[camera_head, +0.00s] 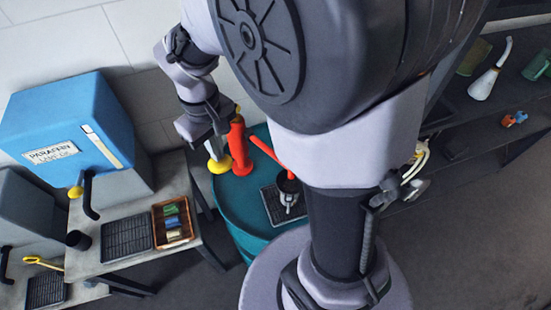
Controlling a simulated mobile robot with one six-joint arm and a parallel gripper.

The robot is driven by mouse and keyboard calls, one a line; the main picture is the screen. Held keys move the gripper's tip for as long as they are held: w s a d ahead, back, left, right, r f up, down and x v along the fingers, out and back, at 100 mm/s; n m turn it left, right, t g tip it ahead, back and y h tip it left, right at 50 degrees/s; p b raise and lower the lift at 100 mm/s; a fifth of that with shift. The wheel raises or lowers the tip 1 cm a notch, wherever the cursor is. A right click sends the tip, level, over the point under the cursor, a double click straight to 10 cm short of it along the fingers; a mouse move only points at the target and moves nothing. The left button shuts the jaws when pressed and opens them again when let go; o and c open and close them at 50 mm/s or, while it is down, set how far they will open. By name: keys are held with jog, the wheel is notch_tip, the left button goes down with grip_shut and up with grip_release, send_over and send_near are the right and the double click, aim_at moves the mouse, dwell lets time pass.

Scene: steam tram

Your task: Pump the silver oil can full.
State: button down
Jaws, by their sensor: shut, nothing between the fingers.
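A teal drum (232,205) stands in the middle. On its top are an upright red pump body (238,146) and a slanting red bar (268,154). A small silver can (289,199), which looks like the oil can, stands on a black grate on the drum, below a dark round part at the bar's lower end. Its fill level cannot be seen. My gripper (214,150) is shut and empty at the left side of the red pump body, close to a yellow knob (220,164). Whether it touches the knob is unclear.
A white long-spouted can (483,85) and green containers stand on the right shelf. My arm hides the centre.

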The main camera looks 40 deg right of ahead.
jog(key=shift+f+b, duration=4.15)
jog(key=shift+f, duration=1.05)
notch_tip(320, 180, up, 12)
jog(key=p, duration=1)
jog(key=shift+f, duration=0.1)
notch_tip(320, 180, up, 6)
jog(key=p, duration=0.5)
